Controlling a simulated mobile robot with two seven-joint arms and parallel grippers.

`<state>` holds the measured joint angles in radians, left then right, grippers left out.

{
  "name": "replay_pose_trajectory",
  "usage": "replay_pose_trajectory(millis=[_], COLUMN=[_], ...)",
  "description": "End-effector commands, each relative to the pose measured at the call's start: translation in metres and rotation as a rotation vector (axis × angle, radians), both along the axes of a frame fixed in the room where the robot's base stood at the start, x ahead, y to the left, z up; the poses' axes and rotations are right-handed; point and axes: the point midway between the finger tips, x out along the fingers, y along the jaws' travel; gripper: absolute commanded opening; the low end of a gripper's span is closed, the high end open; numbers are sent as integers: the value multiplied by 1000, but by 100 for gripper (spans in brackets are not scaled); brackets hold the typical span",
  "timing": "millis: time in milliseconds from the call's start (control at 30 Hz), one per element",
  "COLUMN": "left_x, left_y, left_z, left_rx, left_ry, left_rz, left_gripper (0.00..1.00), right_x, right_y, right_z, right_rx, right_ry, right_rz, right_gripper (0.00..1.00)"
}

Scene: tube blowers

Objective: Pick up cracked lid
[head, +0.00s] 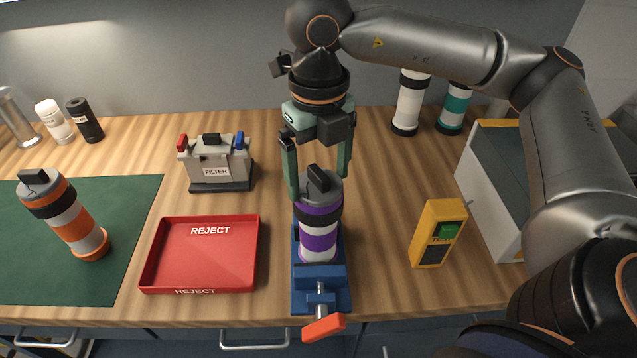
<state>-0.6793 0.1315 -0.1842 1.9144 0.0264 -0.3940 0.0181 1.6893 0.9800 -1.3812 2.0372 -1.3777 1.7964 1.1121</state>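A tube blower with purple and white bands (319,228) stands upright in a blue vise (320,276). It has a grey lid (328,190) with a black handle (318,178) on top; I cannot make out a crack on it. My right gripper (318,186) points down over this lid. Its green-grey fingers are apart, one on each side of the lid and handle, and I cannot tell whether they touch it. Another tube blower with orange, white and black bands (68,217) and a grey lid stands on the green mat at the left. My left gripper is not in view.
A red REJECT tray (204,258) lies left of the vise, with a FILTER box (216,163) behind it. A yellow TEST box with a green button (438,233) stands to the right. The vise's orange handle (323,327) sticks out past the front edge. More tubes (409,102) stand at the back.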

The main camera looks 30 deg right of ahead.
Motion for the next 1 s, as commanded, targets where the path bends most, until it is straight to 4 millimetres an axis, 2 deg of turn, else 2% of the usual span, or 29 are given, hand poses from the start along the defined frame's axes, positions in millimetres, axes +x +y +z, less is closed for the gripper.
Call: replay_pose_trajectory(millis=[67, 433, 767, 867, 1000], left_x=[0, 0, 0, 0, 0], left_y=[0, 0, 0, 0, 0], left_z=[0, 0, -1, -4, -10], left_rx=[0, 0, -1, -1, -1], left_ry=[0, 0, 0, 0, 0], left_rz=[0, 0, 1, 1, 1], left_gripper=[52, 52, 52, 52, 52], right_x=[0, 0, 0, 1, 1], right_y=[0, 0, 0, 1, 1], right_z=[0, 1, 4, 12, 33], right_rx=[0, 0, 1, 2, 3], right_ry=[-1, -1, -2, -5, -7], right_rz=[0, 0, 0, 0, 1], right_gripper=[65, 24, 24, 24, 24])
